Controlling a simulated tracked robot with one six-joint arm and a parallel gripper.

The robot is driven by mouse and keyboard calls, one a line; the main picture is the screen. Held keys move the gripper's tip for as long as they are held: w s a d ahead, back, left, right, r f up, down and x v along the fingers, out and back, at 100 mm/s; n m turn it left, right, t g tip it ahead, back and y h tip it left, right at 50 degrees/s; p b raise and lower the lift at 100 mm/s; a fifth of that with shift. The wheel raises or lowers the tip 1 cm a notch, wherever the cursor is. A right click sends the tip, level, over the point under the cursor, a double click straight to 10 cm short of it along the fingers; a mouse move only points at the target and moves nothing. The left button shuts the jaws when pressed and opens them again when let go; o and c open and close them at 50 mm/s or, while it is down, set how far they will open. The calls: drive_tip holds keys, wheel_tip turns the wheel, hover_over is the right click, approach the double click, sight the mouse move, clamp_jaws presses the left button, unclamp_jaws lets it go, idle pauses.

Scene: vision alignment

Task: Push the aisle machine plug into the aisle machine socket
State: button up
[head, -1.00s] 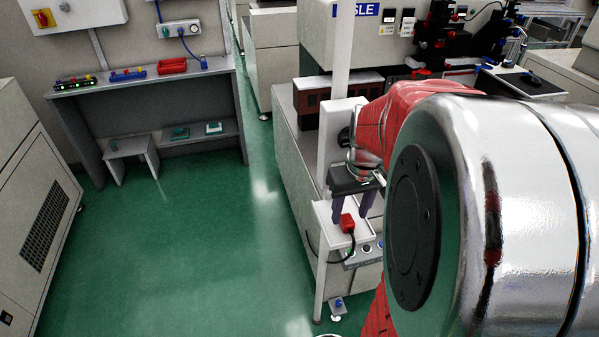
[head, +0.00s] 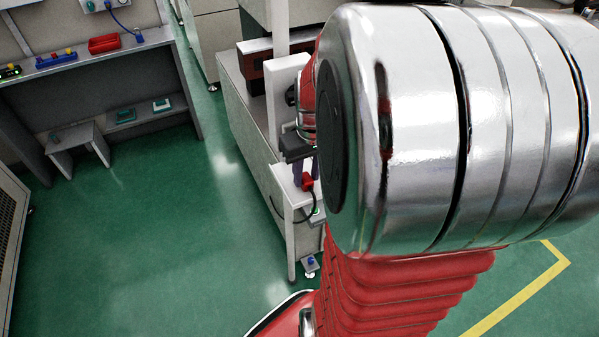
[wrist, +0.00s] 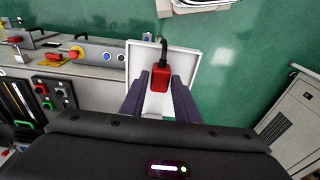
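The red plug (head: 307,183) with a black cable stands on a small white tray (head: 275,176) at the side of the machine. In the wrist view the red plug (wrist: 160,79) sits on the white tray (wrist: 190,62), its cable running up the picture. My gripper (head: 305,172) is above the tray; in the wrist view my gripper (wrist: 159,84) has one dark finger on each side of the plug, with small gaps showing. Its fingers look open. Whether they touch the plug low down is hidden. I cannot pick out the aisle machine socket for sure.
A panel with buttons and a red knob (wrist: 76,53) lies left of the tray in the wrist view. A small grey box with a blue part (head: 310,263) is low below the tray. A shelf with a red bin (head: 104,44) stands back left. Green floor is clear at left.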

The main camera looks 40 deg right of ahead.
drive_tip(key=c, duration=0.6)
drive_tip(key=shift+r, duration=0.1)
